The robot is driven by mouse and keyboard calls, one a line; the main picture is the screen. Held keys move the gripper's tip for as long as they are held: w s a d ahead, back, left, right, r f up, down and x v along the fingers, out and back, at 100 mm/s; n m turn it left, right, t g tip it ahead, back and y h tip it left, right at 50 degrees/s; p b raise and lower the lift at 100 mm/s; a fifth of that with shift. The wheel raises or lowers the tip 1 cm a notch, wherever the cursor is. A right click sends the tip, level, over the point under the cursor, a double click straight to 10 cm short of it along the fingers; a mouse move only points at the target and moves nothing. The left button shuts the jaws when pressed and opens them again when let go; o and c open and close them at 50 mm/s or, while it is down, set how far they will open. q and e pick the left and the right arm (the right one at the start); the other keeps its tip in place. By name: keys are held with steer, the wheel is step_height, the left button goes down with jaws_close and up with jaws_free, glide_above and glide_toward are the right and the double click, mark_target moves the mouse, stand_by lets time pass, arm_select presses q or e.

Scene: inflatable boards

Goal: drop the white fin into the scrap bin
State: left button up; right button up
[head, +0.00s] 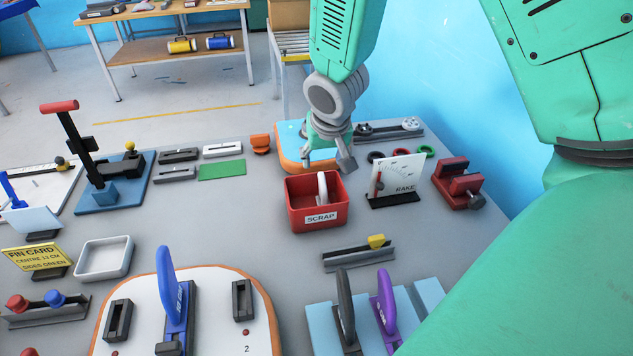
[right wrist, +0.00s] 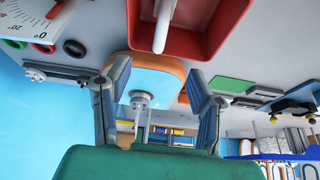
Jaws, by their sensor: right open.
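The white fin (head: 322,188) stands in the red scrap bin (head: 318,217), its upper end showing above the rim. In the right wrist view the fin (right wrist: 163,24) shows in the bin (right wrist: 204,42), ahead of the fingers. My right gripper (head: 327,165) is open just behind the bin, pointing down. In the right wrist view its fingers (right wrist: 158,68) are spread with nothing between them. The fin's lower end is hidden by the bin's front wall in the head view. My left gripper is not in view.
An orange-edged blue board (head: 289,133) lies behind the bin. A RAKE card (head: 399,177) and a red clamp (head: 458,183) stand to its right. A board with a blue fin (head: 170,285) and a rack with black and purple fins (head: 386,305) are in front. Bare table lies left of the bin.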

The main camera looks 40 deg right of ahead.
steer(key=v, duration=0.9)
steer(key=shift+r, duration=0.25)
steer(key=shift+s, duration=0.1)
